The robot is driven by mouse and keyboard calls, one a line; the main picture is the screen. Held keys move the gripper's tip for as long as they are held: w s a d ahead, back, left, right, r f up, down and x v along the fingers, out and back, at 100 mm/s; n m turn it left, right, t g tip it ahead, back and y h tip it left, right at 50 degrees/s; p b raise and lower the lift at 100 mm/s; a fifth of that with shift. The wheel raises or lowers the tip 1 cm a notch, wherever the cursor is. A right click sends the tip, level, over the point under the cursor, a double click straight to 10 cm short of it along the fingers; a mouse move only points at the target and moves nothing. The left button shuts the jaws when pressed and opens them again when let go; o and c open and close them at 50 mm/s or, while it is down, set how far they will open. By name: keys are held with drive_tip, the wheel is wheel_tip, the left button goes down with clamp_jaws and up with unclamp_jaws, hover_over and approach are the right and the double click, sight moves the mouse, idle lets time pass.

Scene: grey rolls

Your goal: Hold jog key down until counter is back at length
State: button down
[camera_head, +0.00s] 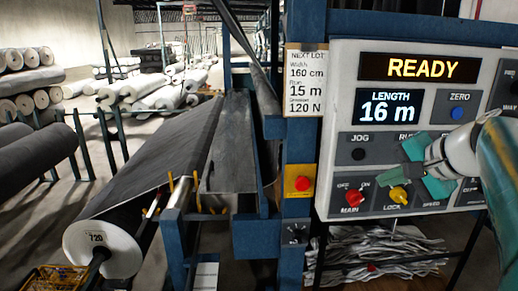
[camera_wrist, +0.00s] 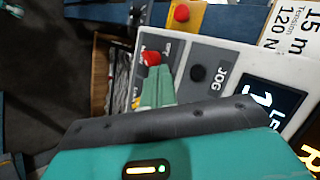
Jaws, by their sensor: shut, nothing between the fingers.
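The control panel (camera_head: 344,75) shows READY on its upper display (camera_head: 408,68) and LENGTH 16 m on the counter (camera_head: 388,107). The black jog key (camera_head: 358,154) sits under the JOG label at the panel's left. It also shows in the wrist view (camera_wrist: 198,73), uncovered. My gripper (camera_head: 380,177) is shut and empty, below and right of the jog key, apart from it in the picture. In the wrist view its fingers (camera_wrist: 158,88) lie between the jog key and the red MAIN switch (camera_wrist: 151,58). Whether they touch the panel is unclear.
A lot card (camera_head: 306,80) reads 15 m, 160 cm, 120 N. Left of the panel is a red button on a yellow plate (camera_head: 302,184). The red MAIN switch (camera_head: 352,198) and yellow LOCK knob (camera_head: 398,194) are close below my gripper. A blue ZERO button (camera_head: 457,113) is upper right.

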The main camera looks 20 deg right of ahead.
approach(356, 160)
drive_tip(key=shift+w+a+f, duration=0.25)
drive_tip(key=shift+w+f, duration=0.55)
drive_tip(key=shift+f, duration=0.3)
drive_tip(key=shift+w+a+f, duration=0.25)
drive_tip(key=shift+w+f, duration=0.5)
drive_tip(key=shift+f, duration=0.3)
idle(0.4)
drive_tip(key=shift+w+d, duration=0.1)
drive_tip(key=shift+w, duration=0.3)
drive_tip(key=shift+w+d, duration=0.1)
drive_tip(key=shift+w, duration=0.3)
idle(2.1)
drive_tip(key=shift+s, duration=0.1)
idle(1.3)
drive_tip(key=shift+s+a, duration=0.2)
drive_tip(key=shift+s, duration=0.5)
drive_tip(key=shift+s, duration=0.15)
